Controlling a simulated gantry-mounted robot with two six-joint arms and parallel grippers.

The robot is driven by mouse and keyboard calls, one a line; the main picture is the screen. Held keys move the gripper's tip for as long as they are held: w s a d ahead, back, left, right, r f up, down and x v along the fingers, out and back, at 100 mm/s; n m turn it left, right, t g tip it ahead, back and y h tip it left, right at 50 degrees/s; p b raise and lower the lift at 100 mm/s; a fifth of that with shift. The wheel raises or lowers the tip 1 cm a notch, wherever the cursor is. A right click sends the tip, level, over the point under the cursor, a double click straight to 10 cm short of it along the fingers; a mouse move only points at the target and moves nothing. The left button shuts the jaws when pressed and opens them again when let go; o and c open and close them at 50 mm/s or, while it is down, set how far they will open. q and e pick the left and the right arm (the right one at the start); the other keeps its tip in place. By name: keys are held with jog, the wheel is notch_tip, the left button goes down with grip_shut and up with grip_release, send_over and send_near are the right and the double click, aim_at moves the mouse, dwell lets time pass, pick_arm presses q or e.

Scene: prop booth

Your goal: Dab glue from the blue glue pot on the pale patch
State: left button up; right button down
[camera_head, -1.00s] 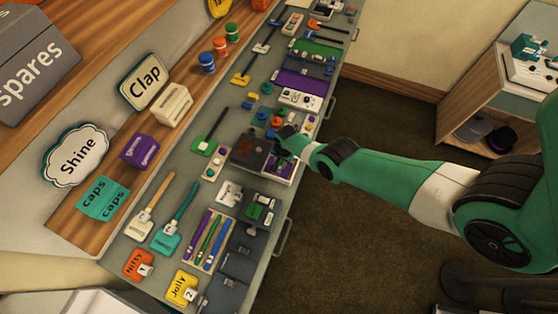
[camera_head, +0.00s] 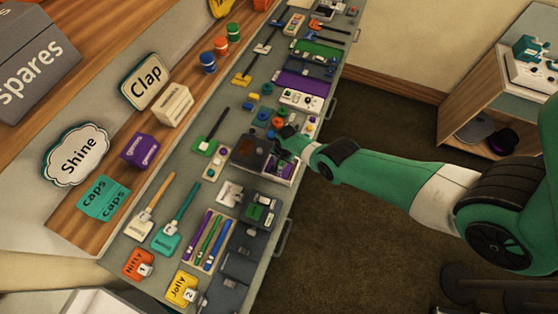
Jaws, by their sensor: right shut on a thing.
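My right gripper (camera_head: 281,148) is over the workbench, beside a dark box (camera_head: 249,152) and above an open purple-and-white tray (camera_head: 283,170). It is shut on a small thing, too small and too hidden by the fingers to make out. A small blue round pot (camera_head: 264,116) sits on the bench just beyond the gripper, near red and teal round pieces; it may be the glue pot. A pale, whitish piece (camera_head: 229,193) lies nearer on the bench; I cannot tell whether it is the pale patch. My left gripper is not in view.
Brushes (camera_head: 176,217), pens in a tray (camera_head: 207,238) and dark boxes (camera_head: 240,262) crowd the near bench. Blue, orange and green pots (camera_head: 208,62) stand on the wooden ledge behind, beside signs and small boxes. Open floor (camera_head: 350,240) lies right of the bench.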

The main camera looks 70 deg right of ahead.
jog(key=shift+f, duration=0.1)
jog(key=shift+w+b, duration=0.1)
jog(key=shift+b, duration=0.25)
jog(key=shift+w, duration=0.35)
jog(key=shift+s, duration=0.25)
jog(key=shift+s+p, duration=0.35)
jog(key=shift+w, duration=0.1)
jog(key=shift+w+b, duration=0.2)
jog(key=shift+b, duration=0.15)
